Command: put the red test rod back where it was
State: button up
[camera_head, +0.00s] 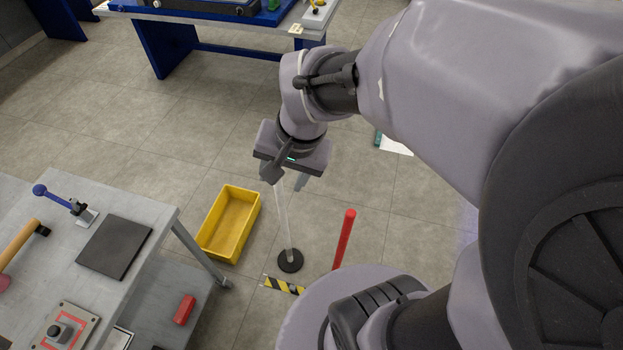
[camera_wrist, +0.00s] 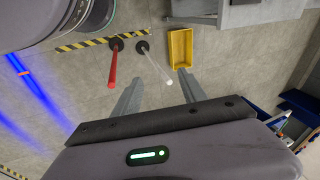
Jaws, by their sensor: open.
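The red test rod (camera_head: 344,238) stands upright on the floor to the right of a clear rod (camera_head: 283,215) with a round black base. My base hides its foot in the head view. In the wrist view the red test rod (camera_wrist: 112,70) rises from a dark round base, left of the clear rod (camera_wrist: 157,66). My gripper (camera_head: 286,180) is open and empty, above the clear rod's top in the head view. In the wrist view my gripper (camera_wrist: 160,95) has its fingers spread, with the clear rod's tip seen between them and the red rod outside, to the left.
A yellow bin (camera_head: 229,223) lies on the floor beside a grey cart (camera_head: 152,208) holding a black pad, a hammer and a blue-handled clamp. Black-and-yellow tape (camera_head: 283,285) marks the floor near the rods. A blue-legged table (camera_head: 170,48) stands at the back. Floor between is clear.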

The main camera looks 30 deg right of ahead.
jog(key=s+a+r+n+t, duration=0.3)
jog(key=s+a+r+n, duration=0.25)
jog(key=s+r, duration=0.25)
jog(key=shift+m+y, duration=0.4)
jog(key=shift+m, duration=0.15)
jog(key=f+b, duration=0.5)
jog(key=shift+w+a+f, duration=0.25)
jog(key=shift+w+a, duration=0.05)
jog(key=shift+a, duration=0.05)
